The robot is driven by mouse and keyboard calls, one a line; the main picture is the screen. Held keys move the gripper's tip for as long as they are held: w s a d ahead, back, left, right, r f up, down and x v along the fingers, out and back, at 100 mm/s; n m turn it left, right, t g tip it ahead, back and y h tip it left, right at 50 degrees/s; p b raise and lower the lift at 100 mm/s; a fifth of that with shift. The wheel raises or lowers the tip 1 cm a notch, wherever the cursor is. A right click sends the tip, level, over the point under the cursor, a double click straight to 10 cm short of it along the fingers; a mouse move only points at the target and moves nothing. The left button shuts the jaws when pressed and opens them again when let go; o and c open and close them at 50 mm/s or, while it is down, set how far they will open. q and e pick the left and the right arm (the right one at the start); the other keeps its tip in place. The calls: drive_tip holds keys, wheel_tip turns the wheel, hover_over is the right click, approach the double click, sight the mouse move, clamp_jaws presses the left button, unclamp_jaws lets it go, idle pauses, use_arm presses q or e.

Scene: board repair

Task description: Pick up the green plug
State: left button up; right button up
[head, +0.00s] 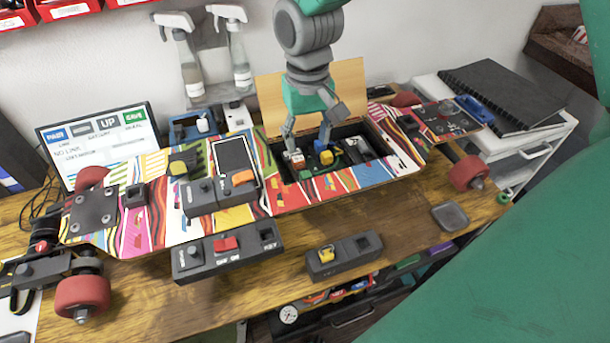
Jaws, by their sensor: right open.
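My right gripper (308,143) reaches down from the top into the open compartment (285,173) of the colourful skateboard (300,194). Its two fingers are spread apart. Between and just beyond the fingertips are small coloured parts: a blue one (320,145), a yellow one (327,157) and a white and red one (296,160) at the left finger. I cannot tell whether a finger touches any part. My left gripper is not in view.
An open wooden lid (350,88) stands behind the compartment. A black control box (227,252) and a smaller box with a yellow connector (343,256) sit in front of the board. Spray bottles (183,60) stand behind. Bare wooden table (150,300) shows at front left.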

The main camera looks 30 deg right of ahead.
sight(305, 173)
drive_tip(key=s+t+b, duration=0.1)
drive_tip(key=b, duration=0.1)
drive_tip(key=s+t+b, duration=0.1)
drive_tip(key=b, duration=0.2)
drive_tip(key=s+t+h+b, duration=0.1)
drive_tip(key=b, duration=0.2)
drive_tip(key=shift+s+a+r+t, duration=0.15)
drive_tip(key=shift+a+r+t, duration=0.05)
drive_tip(key=shift+a+t, duration=0.15)
drive_tip(key=shift+s, duration=0.2)
drive_tip(key=shift+f+t+b, duration=0.15)
drive_tip(key=shift+t+b, duration=0.1)
drive_tip(key=shift+b, duration=0.2)
drive_tip(key=b+x, duration=0.2)
drive_tip(key=x, duration=0.6)
drive_tip(key=shift+w+d, duration=0.1)
drive_tip(key=shift+d, duration=0.05)
drive_tip(key=b+x, duration=0.1)
drive_tip(key=x, duration=0.1)
drive_tip(key=b+x, duration=0.1)
drive_tip(key=x, duration=0.2)
drive_tip(key=shift+w+a, duration=0.1)
drive_tip(key=shift+a, duration=0.1)
drive_tip(key=shift+c, duration=0.8)
clamp_jaws()
